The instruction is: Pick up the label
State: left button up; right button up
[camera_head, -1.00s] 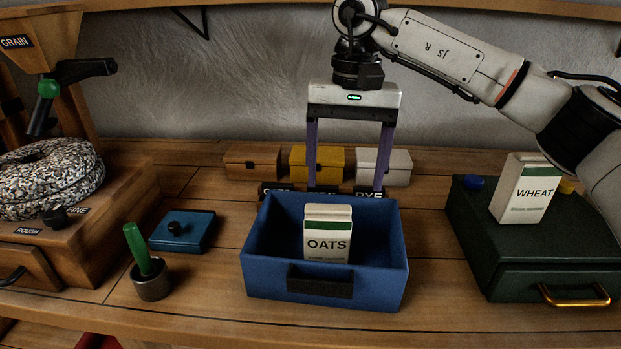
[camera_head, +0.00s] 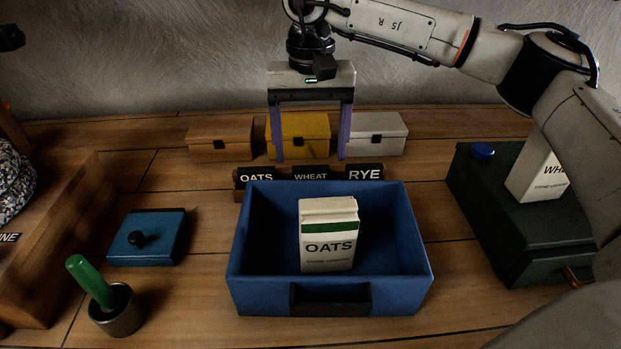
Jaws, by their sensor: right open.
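Three black labels with white lettering stand in a row on a low holder behind the blue box: the OATS label (camera_head: 256,178), the WHEAT label (camera_head: 310,176) and the RYE label (camera_head: 364,174). My right gripper (camera_head: 310,159) points down with its two purple fingers spread wide and nothing between them. Its fingertips show at the upper edge of the label row, one on each side of the WHEAT label. I cannot tell whether they touch the holder. My left gripper is not in view.
A blue open box (camera_head: 330,297) holds an OATS carton (camera_head: 328,240) in front of the labels. Small wooden (camera_head: 220,140), yellow (camera_head: 305,125) and white (camera_head: 378,132) boxes stand behind. A blue lid (camera_head: 150,240) and a mortar (camera_head: 117,312) are left; a dark green case (camera_head: 500,215) is right.

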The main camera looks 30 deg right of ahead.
jog(key=shift+f, duration=1.45)
jog(key=c, duration=1.2)
